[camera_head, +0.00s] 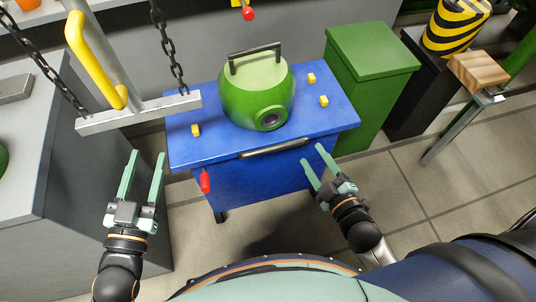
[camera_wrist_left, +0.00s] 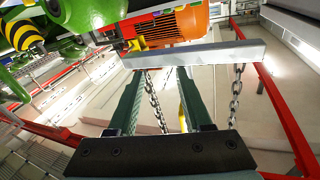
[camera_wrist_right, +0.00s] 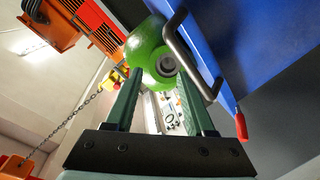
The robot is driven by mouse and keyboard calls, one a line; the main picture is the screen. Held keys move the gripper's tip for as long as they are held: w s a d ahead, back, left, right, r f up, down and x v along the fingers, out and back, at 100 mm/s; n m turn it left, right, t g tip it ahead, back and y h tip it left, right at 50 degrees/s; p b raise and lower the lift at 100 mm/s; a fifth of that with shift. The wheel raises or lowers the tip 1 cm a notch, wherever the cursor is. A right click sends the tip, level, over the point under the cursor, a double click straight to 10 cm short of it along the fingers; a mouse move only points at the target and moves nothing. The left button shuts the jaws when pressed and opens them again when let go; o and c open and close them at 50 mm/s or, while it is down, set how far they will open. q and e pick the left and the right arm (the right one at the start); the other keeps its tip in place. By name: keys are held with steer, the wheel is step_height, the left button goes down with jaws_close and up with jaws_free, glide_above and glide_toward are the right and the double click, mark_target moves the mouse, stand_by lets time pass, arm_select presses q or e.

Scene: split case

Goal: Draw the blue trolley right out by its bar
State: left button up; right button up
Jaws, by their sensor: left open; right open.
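The blue trolley (camera_head: 225,156) stands in the middle of the head view with a dark bar (camera_head: 274,148) along its near edge. In the right wrist view the bar (camera_wrist_right: 188,58) shows beside the blue side (camera_wrist_right: 228,35). A green casing (camera_head: 262,92) with a dark handle sits on the trolley. My right gripper (camera_head: 312,168) is open and empty, its fingers pointing at the trolley's front just below the bar's right end. My left gripper (camera_head: 146,160) is open and empty, left of the trolley and apart from it.
A grey cabinet (camera_head: 60,200) stands at left. A green cabinet (camera_head: 370,50) stands behind right. A red handle (camera_head: 205,181) hangs at the trolley's front left. Floor (camera_head: 440,215) is clear at right.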

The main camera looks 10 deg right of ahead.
mark_target(268, 140)
steer(key=a+f+n+t+y+b, duration=0.2)
steer(key=a+f+n+y+b, duration=0.3)
steer(key=n+b, duration=0.75)
steer(key=shift+n+y, duration=0.25)
steer(key=shift+y, duration=0.35)
steer(key=x, duration=0.8)
steer(key=d+f+x, duration=0.1)
steer(key=x, duration=0.2)
steer(key=shift+w+a, duration=0.15)
steer(key=shift+w, duration=0.55)
arm_select(q)
steer(key=s+d+r+m+t+h, duration=0.2)
steer(key=s+r+m+t+h, duration=0.2)
steer(key=s+r+m+h, duration=0.3)
steer(key=s+h, duration=0.1)
steer(key=h, duration=0.2)
steer(key=shift+d+r, duration=0.15)
steer(key=shift+r, duration=0.15)
arm_select(e)
jaws_close()
